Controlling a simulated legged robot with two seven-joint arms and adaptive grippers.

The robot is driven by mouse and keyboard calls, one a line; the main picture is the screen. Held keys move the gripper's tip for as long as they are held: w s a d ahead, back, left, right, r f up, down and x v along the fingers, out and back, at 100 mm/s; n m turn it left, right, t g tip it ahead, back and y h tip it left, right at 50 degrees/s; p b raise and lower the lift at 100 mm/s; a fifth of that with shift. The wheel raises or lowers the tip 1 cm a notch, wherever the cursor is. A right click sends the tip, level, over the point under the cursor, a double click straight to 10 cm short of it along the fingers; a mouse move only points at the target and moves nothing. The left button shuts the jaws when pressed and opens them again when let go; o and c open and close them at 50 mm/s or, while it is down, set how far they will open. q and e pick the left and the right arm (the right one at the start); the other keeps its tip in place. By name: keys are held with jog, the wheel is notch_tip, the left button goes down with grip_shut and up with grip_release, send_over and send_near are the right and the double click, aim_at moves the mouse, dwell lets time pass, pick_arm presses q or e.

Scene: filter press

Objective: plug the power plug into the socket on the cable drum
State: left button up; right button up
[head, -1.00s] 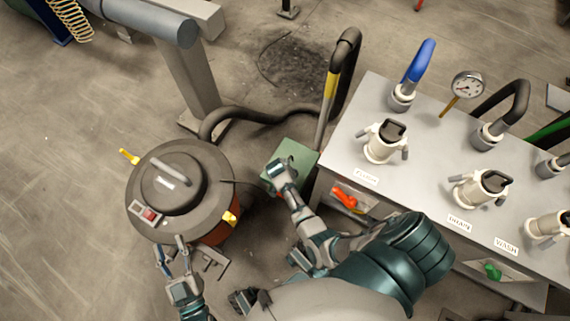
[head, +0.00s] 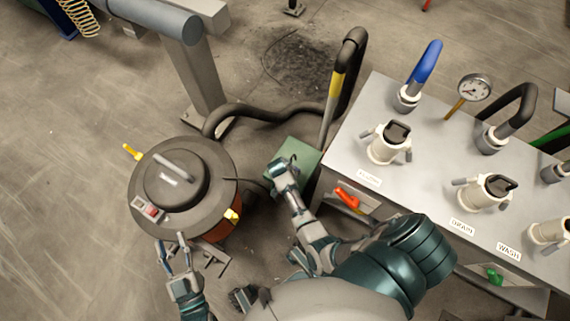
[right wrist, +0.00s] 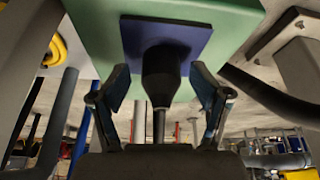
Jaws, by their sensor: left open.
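A black plug (right wrist: 161,75) with its cable points at a blue square socket plate (right wrist: 190,42) on a green box (right wrist: 235,20) in the right wrist view. Its front end meets the plate; how deep it sits I cannot tell. My right gripper (right wrist: 160,92) has one finger on each side of the plug, with gaps between. In the head view my right gripper (head: 279,172) is over the green box (head: 303,153), hiding the plug. My left gripper (head: 175,252) is open and empty, beside the near edge of a round dark-lidded machine (head: 205,165).
A grey bench (head: 430,160) with valves, a gauge (head: 474,88) and hoses stands at the right. A black hose (head: 265,112) runs behind the green box. A grey post (head: 195,75) stands at the back.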

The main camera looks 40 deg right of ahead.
jog(key=v, duration=0.9)
jog(key=shift+r, duration=0.3)
jog(key=shift+a, duration=0.15)
